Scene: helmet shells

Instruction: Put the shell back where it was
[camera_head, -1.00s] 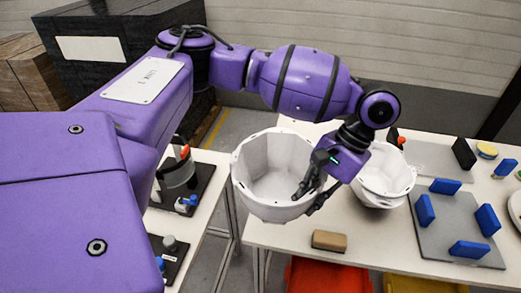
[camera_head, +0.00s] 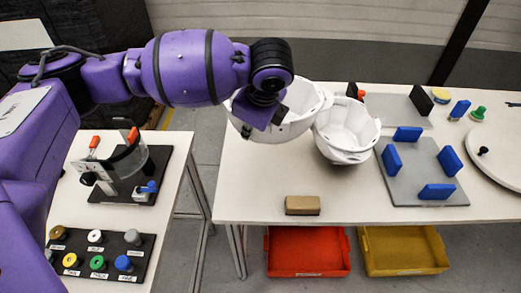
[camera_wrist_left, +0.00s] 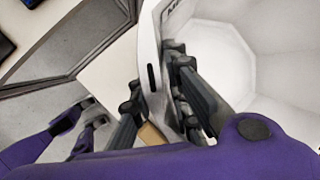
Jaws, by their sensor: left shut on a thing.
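My left gripper (camera_wrist_left: 160,105) is shut on the wall of a white faceted shell (camera_head: 302,108); in the left wrist view the shell's wall (camera_wrist_left: 151,60) runs between the two fingers. In the head view my wrist hides the fingers and part of this shell. The held shell is over the back left part of the table, and I cannot tell whether it touches the tabletop. A second white shell (camera_head: 346,128) sits on the table just right of it, and the two overlap in the picture.
A grey plate with blue blocks (camera_head: 415,188) lies to the right, with another grey plate (camera_head: 395,107) behind it. A tan block (camera_head: 302,205) lies near the front edge. Red (camera_head: 308,252) and yellow (camera_head: 405,250) bins are below. A side table (camera_head: 180,150) holds fixtures.

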